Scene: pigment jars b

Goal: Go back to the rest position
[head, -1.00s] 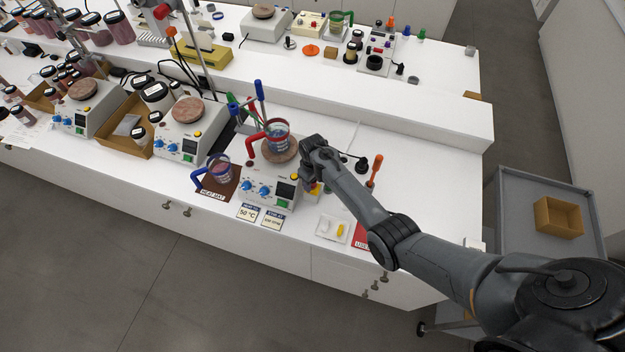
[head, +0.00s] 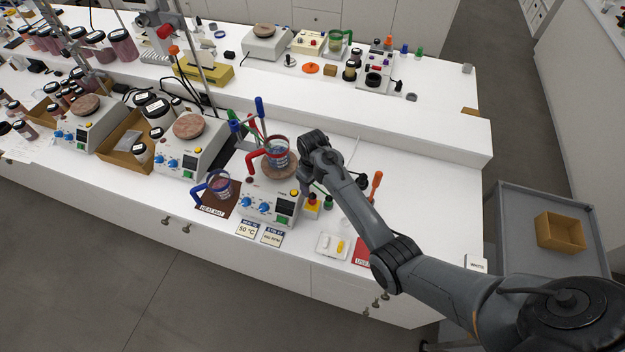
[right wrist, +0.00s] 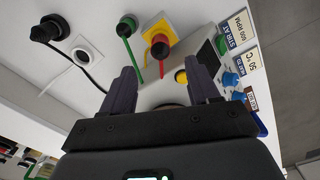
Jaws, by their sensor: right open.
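My right gripper (head: 304,187) is above the right side of the front hot plate stirrer (head: 256,203), beside the red-handled beaker (head: 277,160) on its top. In the right wrist view my right gripper (right wrist: 164,72) has its two fingers apart with nothing between them. The blue-handled beaker (head: 219,188) stands on the brown heat mat (head: 212,207) left of the stirrer. My left gripper is in neither view.
Beside the stirrer are cards (head: 247,229), a white tray with small pieces (head: 332,246) and an orange-handled tool (head: 375,186). More stirrers and jars (head: 122,45) crowd the left. A grey cart with a tan bin (head: 560,233) stands right.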

